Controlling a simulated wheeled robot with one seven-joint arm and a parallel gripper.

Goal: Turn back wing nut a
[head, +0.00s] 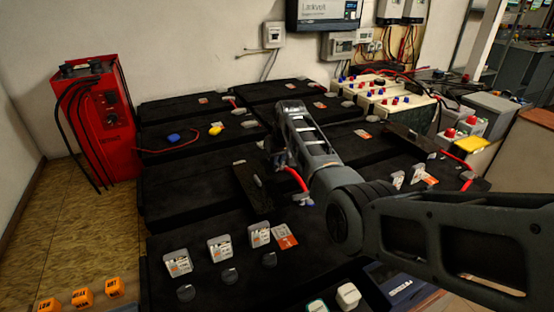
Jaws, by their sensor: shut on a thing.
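My arm reaches in from the right in the head view. My gripper (277,165) points down at the black battery tops in the middle, beside a raised dark bar (250,187). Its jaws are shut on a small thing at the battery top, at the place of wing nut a. The fingers and the gripper body hide most of that nut, so its wings and its turn angle cannot be made out. A red cable (297,180) bends down just right of the fingertips.
Black batteries (195,260) fill the middle. Clear-lidded boxes (178,263) and dark round caps stand at the front. A red charger (98,125) stands at left, a blue clip (173,138) and a yellow clip (216,131) lie behind. White batteries (385,100) stand at the back right.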

